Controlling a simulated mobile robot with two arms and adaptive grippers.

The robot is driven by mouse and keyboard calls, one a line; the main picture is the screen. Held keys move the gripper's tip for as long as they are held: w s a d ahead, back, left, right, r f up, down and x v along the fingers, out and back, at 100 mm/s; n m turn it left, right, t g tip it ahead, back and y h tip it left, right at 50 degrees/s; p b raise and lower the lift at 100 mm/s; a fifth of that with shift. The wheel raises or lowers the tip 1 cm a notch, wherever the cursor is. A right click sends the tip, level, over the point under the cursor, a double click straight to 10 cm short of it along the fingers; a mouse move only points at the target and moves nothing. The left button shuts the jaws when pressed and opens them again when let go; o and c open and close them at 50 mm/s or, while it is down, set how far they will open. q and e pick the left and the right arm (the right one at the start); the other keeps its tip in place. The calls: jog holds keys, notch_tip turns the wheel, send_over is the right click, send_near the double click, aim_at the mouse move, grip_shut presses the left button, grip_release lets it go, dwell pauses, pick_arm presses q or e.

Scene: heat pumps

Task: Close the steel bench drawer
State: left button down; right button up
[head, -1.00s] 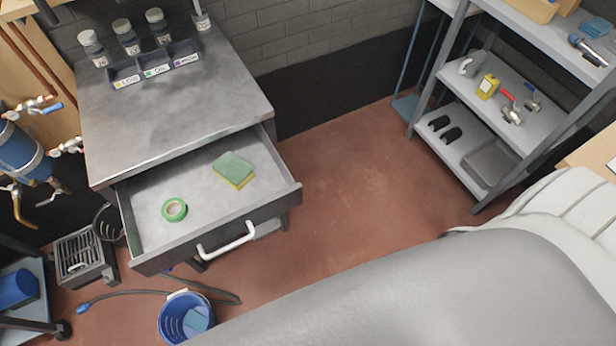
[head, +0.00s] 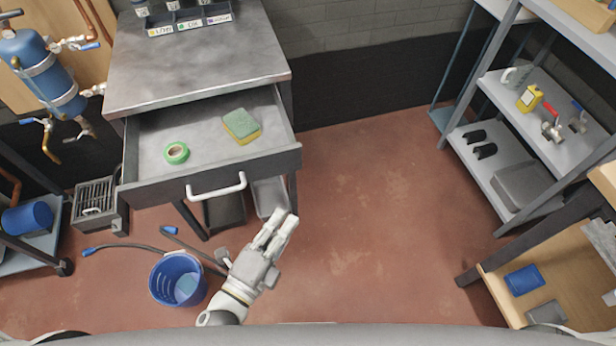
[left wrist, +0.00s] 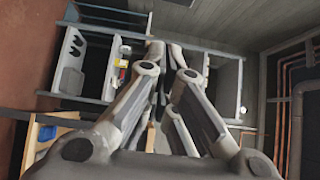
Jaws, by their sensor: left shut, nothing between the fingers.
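The steel bench (head: 200,65) stands at the upper left in the head view. Its drawer (head: 205,183) is pulled well out, with a white bar handle (head: 216,187) on its dark front. A green tape roll (head: 176,152) and a green and yellow sponge (head: 241,126) lie in the drawer. My left gripper (head: 284,222) is in front of the drawer, to the lower right of the handle and apart from it. Its fingers are together and empty; they also show in the left wrist view (left wrist: 168,48). My right gripper is out of view.
A blue bucket (head: 178,280) and a hose (head: 150,245) are on the floor below the drawer. A grey shelf rack (head: 545,140) stands at the right, with a wooden bench (head: 555,285) below it. The red floor between is clear.

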pick_arm(q)
jog(key=w+a+p+x, duration=0.1)
jog(key=a+p+x, duration=0.1)
jog(key=x, duration=1)
jog(key=shift+w+a, duration=0.25)
jog(key=shift+w, duration=0.1)
jog(key=shift+f, duration=0.1)
